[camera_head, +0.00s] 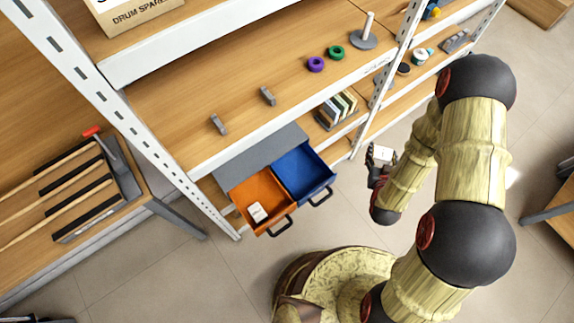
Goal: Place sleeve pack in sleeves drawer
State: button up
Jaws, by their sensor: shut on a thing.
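My gripper (378,166) is shut on a small white pack (384,153), seen from above to the right of the drawers; the fingers partly hide it. I take this as the sleeve pack, but its label is too small to read. A grey drawer unit (262,158) under the shelf has two open drawers. The orange drawer (247,190) on the left holds a small white pack (257,211) near its front. The blue drawer (300,172) on the right looks empty. I cannot read which is the sleeves drawer. The gripper is apart from both drawers.
White shelf uprights (385,75) stand behind and left of my gripper. The shelf above the drawers (215,90) holds grey blocks (268,96), a purple ring (316,64) and a green ring (336,52). A black box of upright packs (337,109) sits beside the drawers. Floor (200,265) in front is clear.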

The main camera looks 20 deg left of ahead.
aim_at(264, 193)
jog(key=k+j+z, duration=0.15)
jog(key=j, duration=0.45)
jog(key=k+j+z, duration=0.1)
jog(key=k+j, duration=0.25)
jog(key=j, duration=0.2)
jog(key=k+j+z, duration=0.15)
jog(key=k+j, duration=0.15)
jog(key=j, duration=0.25)
jog(key=k+j+z, duration=0.15)
jog(key=k+j, duration=0.15)
jog(key=j, duration=0.25)
jog(key=k+j+z, duration=0.15)
jog(key=k+j, duration=0.2)
jog(key=j, duration=0.1)
